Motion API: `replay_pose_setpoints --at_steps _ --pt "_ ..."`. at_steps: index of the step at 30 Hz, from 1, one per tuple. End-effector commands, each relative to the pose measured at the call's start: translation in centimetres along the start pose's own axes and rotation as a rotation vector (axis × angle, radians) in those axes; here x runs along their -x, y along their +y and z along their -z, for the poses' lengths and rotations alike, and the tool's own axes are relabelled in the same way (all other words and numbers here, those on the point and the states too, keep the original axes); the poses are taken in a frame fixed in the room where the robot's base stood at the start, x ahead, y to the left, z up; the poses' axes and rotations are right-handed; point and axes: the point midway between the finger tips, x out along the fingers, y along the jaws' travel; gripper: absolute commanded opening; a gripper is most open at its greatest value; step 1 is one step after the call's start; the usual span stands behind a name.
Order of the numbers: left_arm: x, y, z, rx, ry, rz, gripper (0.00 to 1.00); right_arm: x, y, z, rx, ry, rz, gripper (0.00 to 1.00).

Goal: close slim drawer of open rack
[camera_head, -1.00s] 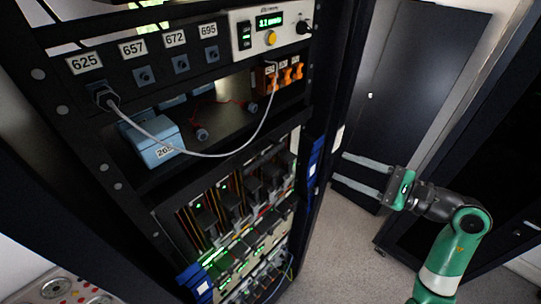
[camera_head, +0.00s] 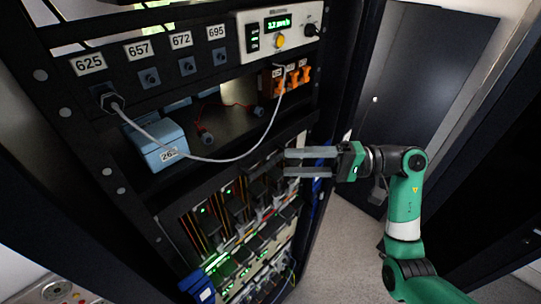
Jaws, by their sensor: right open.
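The open rack (camera_head: 103,172) is a black frame filling the left and middle of the head view. A black shelf or tray (camera_head: 228,167) runs below the blue box; I cannot tell whether this is the slim drawer, or how far any drawer is pulled out. My right gripper (camera_head: 287,162) is open and empty. Its two grey fingers point left across the right side of the rack, level with the shelf edge, and hide a little of what lies behind. I cannot tell whether they touch the rack. My left gripper is not in view.
Numbered sockets (camera_head: 145,77) and a display unit (camera_head: 279,32) sit above. Lit modules (camera_head: 232,215) sit below. A dark cabinet door (camera_head: 420,75) stands at the right, with open floor before it.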

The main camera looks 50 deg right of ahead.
Motion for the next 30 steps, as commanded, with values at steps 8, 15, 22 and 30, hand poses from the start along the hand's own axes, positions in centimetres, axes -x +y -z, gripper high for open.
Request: replay_pose_setpoints --at_steps 8,15,22,30 --pt "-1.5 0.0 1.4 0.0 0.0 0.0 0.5 -5.0 -0.2 0.0 -0.002 -0.001 0.001 0.51" --pt "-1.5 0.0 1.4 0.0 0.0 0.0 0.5 -5.7 0.0 0.1 -0.001 0.002 0.0 0.51" --pt "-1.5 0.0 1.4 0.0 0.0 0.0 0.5 -5.7 0.0 0.1 -0.001 0.002 0.0 0.3" --pt "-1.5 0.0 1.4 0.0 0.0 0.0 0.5 -5.7 0.0 0.1 -0.001 0.002 0.0 0.0"
